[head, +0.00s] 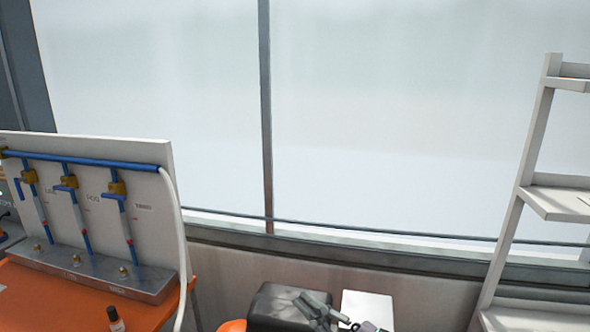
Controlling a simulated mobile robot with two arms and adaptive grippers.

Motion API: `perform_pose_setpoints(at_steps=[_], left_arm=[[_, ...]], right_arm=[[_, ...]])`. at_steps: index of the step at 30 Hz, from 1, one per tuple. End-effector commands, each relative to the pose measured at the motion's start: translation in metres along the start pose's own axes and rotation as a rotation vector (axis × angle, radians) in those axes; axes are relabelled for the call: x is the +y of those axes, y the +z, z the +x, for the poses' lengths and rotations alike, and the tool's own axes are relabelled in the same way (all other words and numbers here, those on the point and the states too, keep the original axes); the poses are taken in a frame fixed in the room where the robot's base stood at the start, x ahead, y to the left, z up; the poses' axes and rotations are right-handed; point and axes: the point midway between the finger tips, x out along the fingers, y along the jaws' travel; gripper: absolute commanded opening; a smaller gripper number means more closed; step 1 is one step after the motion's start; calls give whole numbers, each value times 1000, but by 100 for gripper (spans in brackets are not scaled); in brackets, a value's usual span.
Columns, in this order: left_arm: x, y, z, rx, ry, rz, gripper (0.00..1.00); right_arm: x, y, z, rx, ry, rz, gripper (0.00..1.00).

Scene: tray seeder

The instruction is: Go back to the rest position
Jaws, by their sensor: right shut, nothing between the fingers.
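My right gripper (318,308) shows at the bottom edge of the head view, right of the middle. It is grey, shut and empty, and its lower part is cut off by the frame. It appears in front of a black box-shaped thing (272,303); I cannot tell whether they touch. My left gripper is not in view.
At left, an orange table (60,300) bears a white panel (150,150) with blue pipes and brass valves. A small dark bottle (115,319) stands near its front. A white surface (367,308) lies right of my gripper. A white ladder-like shelf (519,190) stands at right, before large windows.

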Motion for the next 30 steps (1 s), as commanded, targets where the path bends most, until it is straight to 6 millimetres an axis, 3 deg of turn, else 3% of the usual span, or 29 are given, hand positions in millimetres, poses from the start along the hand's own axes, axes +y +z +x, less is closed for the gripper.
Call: perform_pose_setpoints(at_steps=[3,5,9,12,15,18,29,30], left_arm=[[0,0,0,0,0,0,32],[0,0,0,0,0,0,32],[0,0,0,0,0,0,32],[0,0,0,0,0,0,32],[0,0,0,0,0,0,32],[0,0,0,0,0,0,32],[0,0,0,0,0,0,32],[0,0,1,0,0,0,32]], right_arm=[[26,38,-34,-265,238,182,0],[28,63,-61,-424,319,270,0],[-3,112,-144,-832,396,483,0],[-44,126,-204,-1095,362,618,0],[-81,122,-250,-1290,292,726,0],[-111,111,-285,-1429,213,806,0],[-184,45,-369,-1737,-86,1025,0],[-193,57,-368,-1739,-89,1021,0]])
